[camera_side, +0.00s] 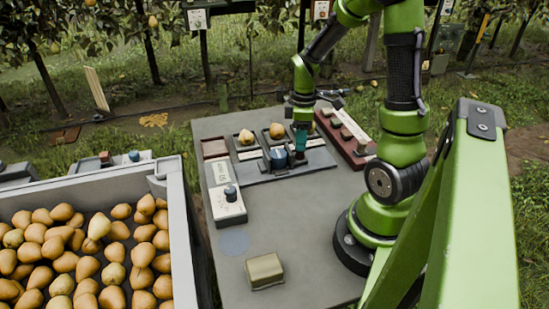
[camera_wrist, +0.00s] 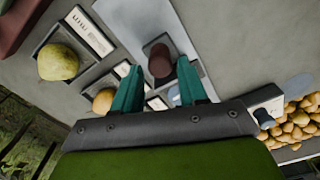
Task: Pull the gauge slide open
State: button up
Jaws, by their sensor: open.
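The gauge (camera_side: 255,172) is a long dark grey plate on the table in the side view, with a blue-grey block (camera_side: 278,158) standing on it. In the wrist view its plate looks light grey (camera_wrist: 185,45) and carries a dark reddish knob (camera_wrist: 158,60) on a dark base. My gripper (camera_side: 300,148) is over the plate, just right of the blue-grey block. In the wrist view its two teal fingers (camera_wrist: 159,64) are apart, with the knob showing between their tips. I cannot tell whether either finger touches the knob.
Two pears (camera_side: 246,137) (camera_side: 276,130) sit in small labelled trays behind the gauge. A red rack (camera_side: 358,158) stands to the right. A white box with a knob (camera_side: 226,205) and a beige block (camera_side: 264,271) are nearer. A pear-filled crate (camera_side: 178,230) stands left.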

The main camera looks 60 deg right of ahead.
jog(key=shift+f, duration=0.8)
grip_shut()
jog(key=shift+s+d+r, duration=0.1)
jog(key=shift+s+d, duration=1.2)
grip_release()
